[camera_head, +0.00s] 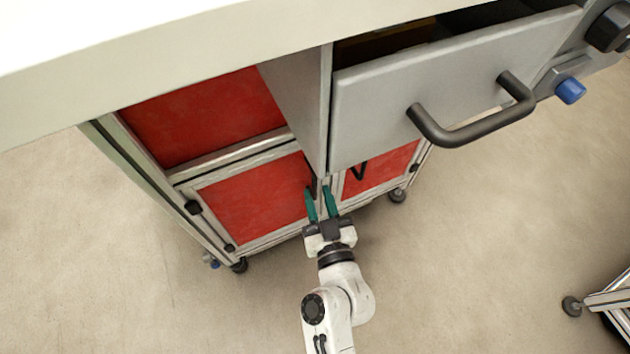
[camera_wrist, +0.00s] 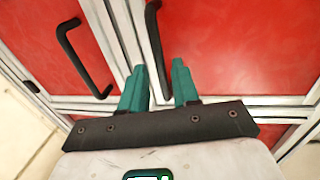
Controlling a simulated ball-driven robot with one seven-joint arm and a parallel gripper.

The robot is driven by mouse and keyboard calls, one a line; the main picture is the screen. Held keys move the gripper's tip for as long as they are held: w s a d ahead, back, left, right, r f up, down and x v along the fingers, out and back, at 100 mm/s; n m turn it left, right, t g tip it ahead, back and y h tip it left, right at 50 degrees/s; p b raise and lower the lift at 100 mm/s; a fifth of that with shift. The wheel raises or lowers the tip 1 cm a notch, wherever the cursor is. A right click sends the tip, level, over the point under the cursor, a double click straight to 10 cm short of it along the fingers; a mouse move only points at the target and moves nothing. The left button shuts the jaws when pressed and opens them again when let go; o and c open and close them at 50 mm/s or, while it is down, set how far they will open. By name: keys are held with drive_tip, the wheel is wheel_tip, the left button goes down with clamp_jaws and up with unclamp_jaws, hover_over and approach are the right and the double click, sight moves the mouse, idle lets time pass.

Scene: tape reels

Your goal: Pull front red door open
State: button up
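The grey-framed cabinet has red doors; one red door (camera_head: 255,200) is at lower left in the head view and another (camera_head: 380,170) is right of it. Both look shut. My gripper (camera_head: 320,190) is at the cabinet front by the seam between these doors. In the wrist view its two teal fingers (camera_wrist: 158,84) are apart. A black bar handle (camera_wrist: 153,30) on the right-hand red door (camera_wrist: 230,45) runs down into the gap between the fingers. I cannot tell whether they touch it. A second black handle (camera_wrist: 80,58) is on the left-hand door, clear of the fingers.
A grey drawer (camera_head: 380,110) with a black handle (camera_head: 470,130) sticks out above and right of my gripper. A pale worktop (camera_head: 150,45) overhangs the cabinet. The floor (camera_head: 150,290) in front is clear; a wheeled frame (camera_head: 605,300) stands at the right edge.

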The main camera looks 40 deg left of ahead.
sight(315, 189)
drive_tip(key=shift+x, duration=1.75)
drive_tip(key=shift+c, duration=0.3)
clamp_jaws()
